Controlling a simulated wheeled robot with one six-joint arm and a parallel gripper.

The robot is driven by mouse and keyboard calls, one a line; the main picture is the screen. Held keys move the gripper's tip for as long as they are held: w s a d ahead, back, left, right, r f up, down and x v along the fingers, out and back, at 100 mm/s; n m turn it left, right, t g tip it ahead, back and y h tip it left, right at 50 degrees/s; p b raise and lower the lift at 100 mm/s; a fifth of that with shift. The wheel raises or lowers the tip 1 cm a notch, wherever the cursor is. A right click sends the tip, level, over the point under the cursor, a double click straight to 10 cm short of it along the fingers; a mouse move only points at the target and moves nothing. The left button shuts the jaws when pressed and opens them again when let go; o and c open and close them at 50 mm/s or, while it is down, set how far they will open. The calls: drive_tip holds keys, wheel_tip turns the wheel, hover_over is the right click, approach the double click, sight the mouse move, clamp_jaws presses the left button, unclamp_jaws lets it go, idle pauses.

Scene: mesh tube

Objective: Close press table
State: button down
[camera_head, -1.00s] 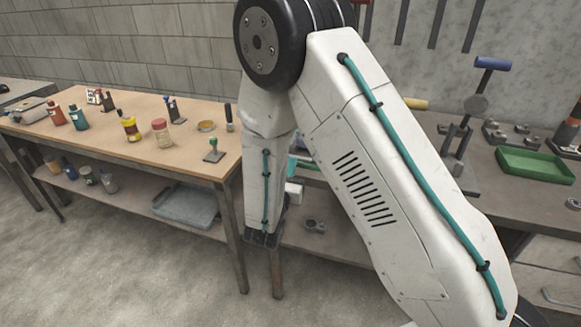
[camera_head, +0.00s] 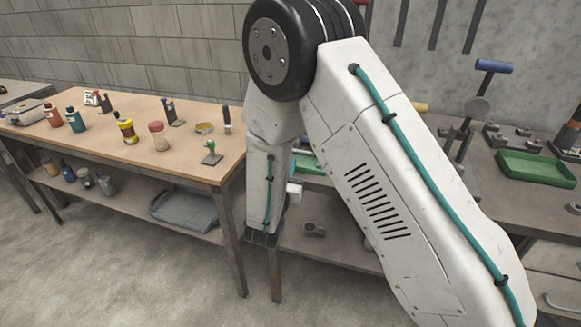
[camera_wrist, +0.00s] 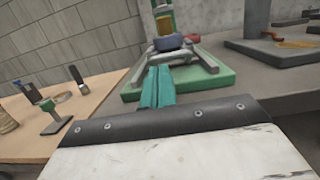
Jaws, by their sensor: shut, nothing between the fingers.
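The press (camera_wrist: 190,76) shows in the wrist view, with a green base, a green upright at the back and a grey sliding part with arms on top. A blue piece (camera_wrist: 167,43) sits between the grey arms, with a small red part to its right. My gripper (camera_wrist: 158,80) is shut and empty, its teal fingers pointing at the front of the press. I cannot tell whether they touch the grey part. In the head view my arm hides most of the press; only a bit of green shows beside the arm.
A wooden table (camera_head: 80,130) with bottles, jars and a green-handled stamp (camera_head: 211,154) stands at left. The grey workbench (camera_head: 500,205) at right holds a green tray (camera_head: 536,168) and a blue-handled tool (camera_head: 493,66). Bare floor lies in front.

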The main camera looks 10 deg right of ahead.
drive_tip(key=v, duration=1.1)
drive_tip(key=w+d+r+m+g, duration=0.5)
drive_tip(key=d+r+g, duration=0.1)
drive_tip(key=d+r, duration=0.65)
drive_tip(key=w+f+n+y, duration=0.1)
drive_tip(key=w+f, duration=0.1)
drive_tip(key=w+d+f+n+y, duration=0.1)
drive_tip(key=w+f+n, duration=0.1)
drive_tip(key=w+f, duration=0.1)
drive_tip(key=w+f+n+g+y, duration=0.1)
drive_tip(key=w+f, duration=0.2)
drive_tip(key=shift+w+d+n+y, duration=0.15)
drive_tip(key=shift+d+n+y, duration=0.15)
drive_tip(key=shift+d, duration=0.05)
